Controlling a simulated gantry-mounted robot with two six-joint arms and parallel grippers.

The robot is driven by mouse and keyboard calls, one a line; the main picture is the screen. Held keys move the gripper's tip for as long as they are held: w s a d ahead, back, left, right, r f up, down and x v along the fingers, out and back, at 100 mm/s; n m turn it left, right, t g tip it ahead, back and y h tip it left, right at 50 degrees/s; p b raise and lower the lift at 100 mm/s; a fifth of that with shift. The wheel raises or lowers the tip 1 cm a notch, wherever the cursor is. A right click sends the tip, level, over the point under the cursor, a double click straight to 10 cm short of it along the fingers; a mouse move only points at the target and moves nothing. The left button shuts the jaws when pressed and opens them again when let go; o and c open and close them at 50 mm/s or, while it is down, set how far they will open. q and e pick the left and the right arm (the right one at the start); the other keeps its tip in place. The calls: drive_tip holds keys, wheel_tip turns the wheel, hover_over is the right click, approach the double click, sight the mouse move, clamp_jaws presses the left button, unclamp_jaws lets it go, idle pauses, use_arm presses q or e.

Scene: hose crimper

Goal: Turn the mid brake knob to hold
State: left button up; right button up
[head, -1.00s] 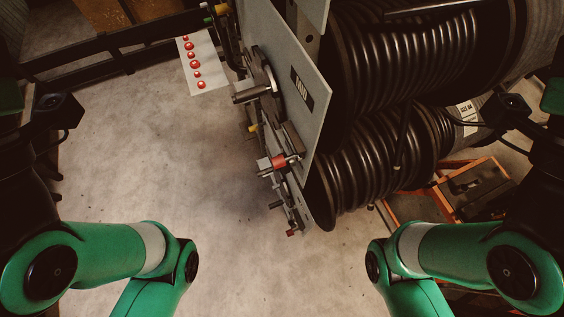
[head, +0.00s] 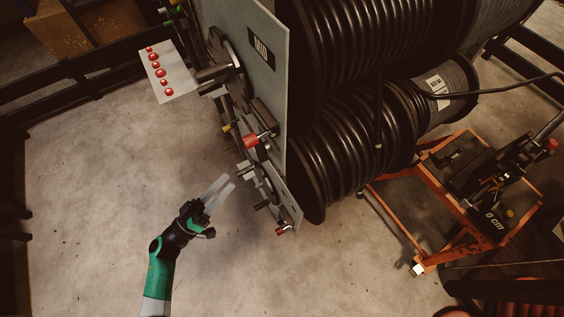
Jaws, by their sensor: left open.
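The grey mid panel (head: 270,90) bears a dark label reading MID and stands at the top centre, in front of the hose reels. On its left side are a dark round hub with a grey cylindrical handle (head: 213,73) and, lower, a red-ended knob (head: 251,141). I cannot tell which is the brake knob or read its setting. My left gripper (head: 228,182) is open and empty, below and left of the red-ended knob and apart from it. Its fingers point up and right towards the lower panel's fittings. My right gripper is not in view.
A lower panel (head: 283,200) with its own fittings sits below the mid panel. Black hose reels (head: 350,160) fill the top right. A white plate with several red buttons (head: 160,72) hangs at the left. An orange cart (head: 440,200) stands right. The floor at left is clear.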

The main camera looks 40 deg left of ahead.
sight(263, 149)
use_arm(q)
drive_tip(key=b+x, duration=0.1)
drive_tip(key=x, duration=1)
drive_tip(key=shift+w+d+b, duration=0.25)
drive_tip(key=shift+b, duration=0.05)
drive_tip(key=shift+c, duration=0.3)
clamp_jaws()
